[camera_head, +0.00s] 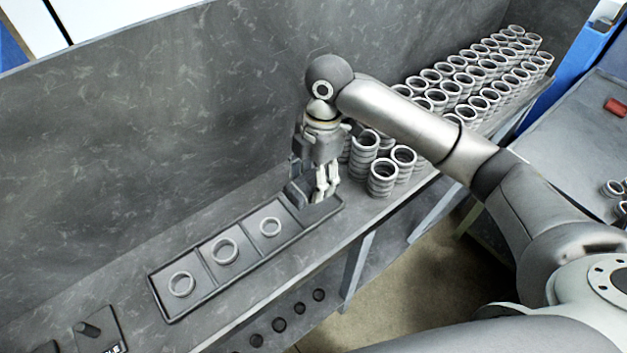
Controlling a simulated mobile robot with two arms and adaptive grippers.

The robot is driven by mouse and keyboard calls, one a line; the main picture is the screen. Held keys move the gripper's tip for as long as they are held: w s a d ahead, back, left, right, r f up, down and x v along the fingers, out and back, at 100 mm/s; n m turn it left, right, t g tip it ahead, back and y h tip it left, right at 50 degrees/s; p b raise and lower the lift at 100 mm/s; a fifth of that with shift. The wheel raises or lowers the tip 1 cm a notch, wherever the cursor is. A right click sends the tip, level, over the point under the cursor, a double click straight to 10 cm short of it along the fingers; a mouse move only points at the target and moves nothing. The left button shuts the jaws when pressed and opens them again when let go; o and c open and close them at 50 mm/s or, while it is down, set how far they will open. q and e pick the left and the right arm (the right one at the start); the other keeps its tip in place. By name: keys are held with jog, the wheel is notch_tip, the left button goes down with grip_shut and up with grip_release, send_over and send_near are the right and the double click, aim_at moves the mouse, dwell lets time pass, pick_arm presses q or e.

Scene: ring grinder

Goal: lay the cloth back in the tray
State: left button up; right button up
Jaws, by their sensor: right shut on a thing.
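My left gripper is not in view.
Stacks of rings (382,178) stand close right of my gripper, with many more behind. A high grey wall (150,130) backs the bench. A dark control piece (98,331) sits at the lower left.

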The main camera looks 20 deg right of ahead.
aim_at(313, 178)
jog(key=w+f, duration=0.1)
jog(key=f, duration=0.1)
jog(key=w+d+f+p, duration=0.1)
jog(key=w+f, duration=0.1)
jog(key=shift+w+f, duration=0.1)
jog(key=shift+f, duration=0.1)
jog(key=f+p, duration=0.1)
jog(key=f, duration=0.2)
jog(key=shift+w+d+p, duration=0.15)
jog(key=shift+d+p, duration=0.05)
jog(key=shift+p, duration=0.2)
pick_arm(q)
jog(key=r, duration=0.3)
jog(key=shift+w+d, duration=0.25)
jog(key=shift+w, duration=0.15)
pick_arm(e)
jog(key=shift+f, duration=0.25)
jog(key=shift+f, duration=0.6)
jog(key=o, duration=1.1)
jog(key=shift+c, duration=0.2)
jog(key=shift+r, duration=0.1)
